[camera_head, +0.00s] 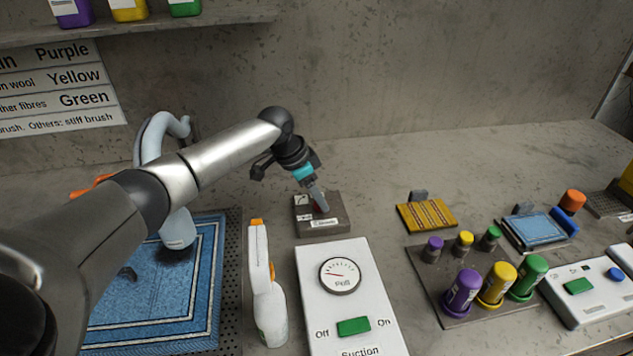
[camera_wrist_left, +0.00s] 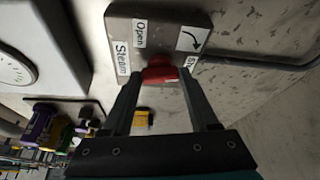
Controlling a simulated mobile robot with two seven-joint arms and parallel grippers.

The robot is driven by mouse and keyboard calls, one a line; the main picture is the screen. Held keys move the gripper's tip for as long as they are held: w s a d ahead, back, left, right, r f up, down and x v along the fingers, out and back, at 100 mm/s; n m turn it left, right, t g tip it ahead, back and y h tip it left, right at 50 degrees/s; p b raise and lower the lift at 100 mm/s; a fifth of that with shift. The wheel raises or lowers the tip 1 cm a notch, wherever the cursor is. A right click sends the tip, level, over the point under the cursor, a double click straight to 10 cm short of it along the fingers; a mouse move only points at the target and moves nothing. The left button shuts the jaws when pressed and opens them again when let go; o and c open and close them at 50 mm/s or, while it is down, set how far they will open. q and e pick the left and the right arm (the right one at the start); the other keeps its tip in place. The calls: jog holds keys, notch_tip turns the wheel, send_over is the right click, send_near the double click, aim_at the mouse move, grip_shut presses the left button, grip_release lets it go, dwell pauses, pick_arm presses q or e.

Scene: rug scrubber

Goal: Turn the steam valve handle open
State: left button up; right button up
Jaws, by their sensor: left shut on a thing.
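The steam valve is a dark grey box (camera_head: 322,226) with white labels, on the table behind the suction panel. In the left wrist view the box (camera_wrist_left: 127,12) shows labels reading "Steam" and "Open" and a curved arrow. Its red handle (camera_wrist_left: 160,72) sits between the fingertips of my left gripper (camera_wrist_left: 158,88), which is shut on it. In the head view my left gripper (camera_head: 320,206) reaches down onto the box and hides most of the handle. My right gripper is not in view.
A white suction panel (camera_head: 348,298) with a gauge stands in front of the valve. A white spray bottle (camera_head: 268,310) is left of it, beside a blue rug (camera_head: 205,310). Purple, yellow and green bottles (camera_head: 497,284) stand on a rack at right. A dark pipe (camera_wrist_left: 255,64) leaves the box.

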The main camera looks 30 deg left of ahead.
pick_arm(q)
jog(key=n+y+p, duration=0.1)
jog(key=n+p, duration=0.1)
jog(key=p, duration=0.2)
jog(key=n+p, duration=0.3)
jog(key=p, duration=0.1)
jog(key=n+t+y+p, duration=0.1)
jog(key=n+p, duration=0.2)
jog(key=p, duration=0.1)
jog(key=shift+s+d+r+y, duration=0.2)
jog(key=shift+d+y, duration=0.1)
jog(key=shift+d, duration=0.1)
jog(key=shift+w+n+y+p, duration=0.1)
jog(key=shift+n+y+p, duration=0.3)
jog(key=shift+n+p, duration=0.5)
jog(key=shift+d+f+n+y+p, duration=0.15)
jog(key=shift+n+y+p, duration=0.2)
jog(key=shift+n, duration=0.55)
jog(key=shift+n+y, duration=0.25)
jog(key=shift+n, duration=0.45)
jog(key=shift+w+n+g+y, duration=0.1)
jog(key=shift+n+g+y, duration=0.3)
jog(key=shift+n, duration=0.8)
jog(key=o, duration=1.4)
